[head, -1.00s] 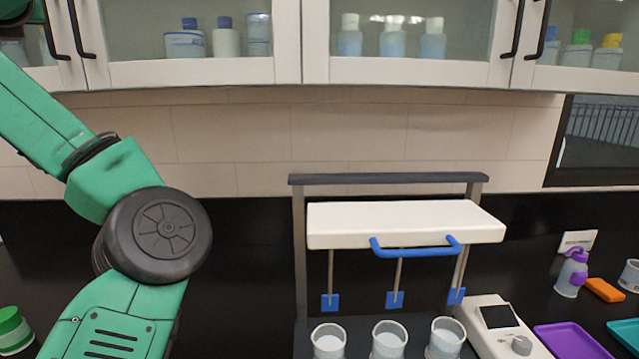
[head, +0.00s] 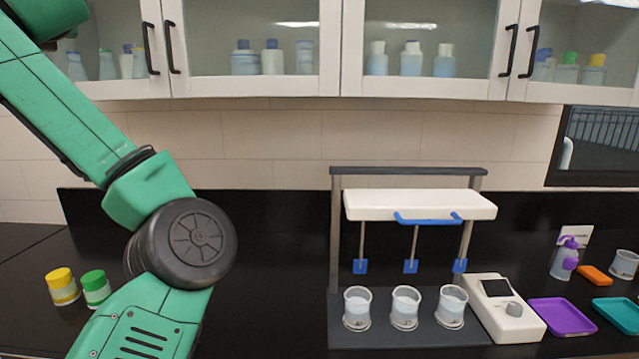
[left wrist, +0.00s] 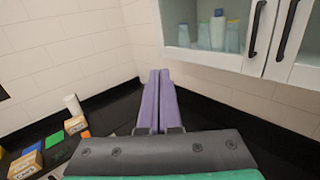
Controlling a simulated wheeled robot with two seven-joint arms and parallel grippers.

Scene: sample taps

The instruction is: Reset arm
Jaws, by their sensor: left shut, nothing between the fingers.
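My left arm comes in from the left in the head view, with its green links bent at a black joint, and its gripper lies out of that frame. In the left wrist view my left gripper (left wrist: 160,100) shows as two purple fingers pressed together with nothing between them. It points toward the corner of the room, over the dark counter (left wrist: 118,103). My right arm and gripper are in neither view. The stirring stand (head: 420,204) has a white head with a blue handle (head: 428,219) and blue paddles hanging above several beakers (head: 404,309).
A yellow-capped jar (head: 62,288) and a green-capped jar (head: 96,290) stand left of my arm. A white meter (head: 505,310), purple tray (head: 561,316) and teal tray (head: 618,314) lie at right. Cabinets (head: 258,87) hang above. Boxes (left wrist: 75,124) show at the wrist view's left.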

